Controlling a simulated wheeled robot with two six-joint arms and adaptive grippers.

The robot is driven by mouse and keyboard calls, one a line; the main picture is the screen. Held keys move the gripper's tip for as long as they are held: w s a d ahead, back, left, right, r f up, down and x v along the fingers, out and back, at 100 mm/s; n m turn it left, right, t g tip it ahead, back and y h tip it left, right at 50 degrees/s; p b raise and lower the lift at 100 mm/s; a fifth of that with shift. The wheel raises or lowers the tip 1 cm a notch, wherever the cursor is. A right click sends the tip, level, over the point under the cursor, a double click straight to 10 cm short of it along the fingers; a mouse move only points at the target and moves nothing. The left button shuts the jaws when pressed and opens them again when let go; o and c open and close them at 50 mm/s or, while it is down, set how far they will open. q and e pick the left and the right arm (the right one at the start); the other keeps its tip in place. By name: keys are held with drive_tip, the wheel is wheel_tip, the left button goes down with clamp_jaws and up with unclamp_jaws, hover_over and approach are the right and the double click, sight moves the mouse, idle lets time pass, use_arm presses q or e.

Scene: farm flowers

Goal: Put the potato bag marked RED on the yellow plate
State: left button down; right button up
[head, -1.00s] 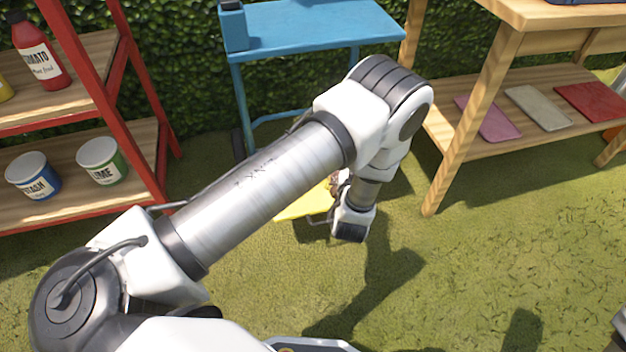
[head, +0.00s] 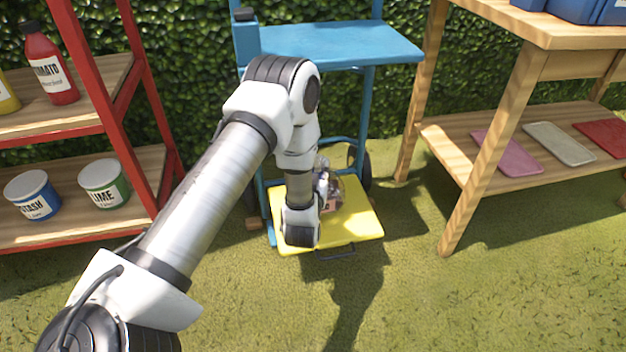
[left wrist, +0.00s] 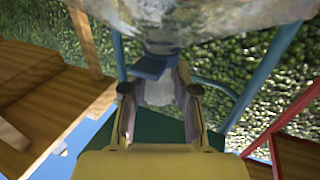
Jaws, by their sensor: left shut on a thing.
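The yellow plate (head: 355,222) is the low flat deck at the foot of a blue cart. My left gripper (left wrist: 160,95) is over it and shut on a clear potato bag (head: 329,188). The bag shows partly behind my left wrist in the head view, with a pinkish label whose word I cannot read. In the left wrist view the bag (left wrist: 205,22) fills the top, its gathered neck between the fingers. The bag is over the plate; I cannot tell whether it touches it. My left fingertips are hidden in the head view. My right gripper is not in view.
The blue cart's upper shelf (head: 340,45) stands above and behind the plate. A red rack (head: 105,105) with bottles and tins is at the left. A wooden table (head: 500,110) with coloured slabs on its lower shelf is at the right. Grass in front is clear.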

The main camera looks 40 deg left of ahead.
use_arm(q)
drive_tip(key=shift+a, duration=0.5)
drive_tip(key=shift+a+f, duration=0.1)
drive_tip(key=shift+a, duration=0.15)
wheel_tip(320, 180, down, 4)
drive_tip(key=b, duration=0.3)
drive_tip(key=shift+r, duration=0.4)
drive_tip(key=shift+d+f, duration=0.1)
drive_tip(key=shift+f, duration=0.1)
drive_tip(key=c, duration=0.9)
unclamp_jaws()
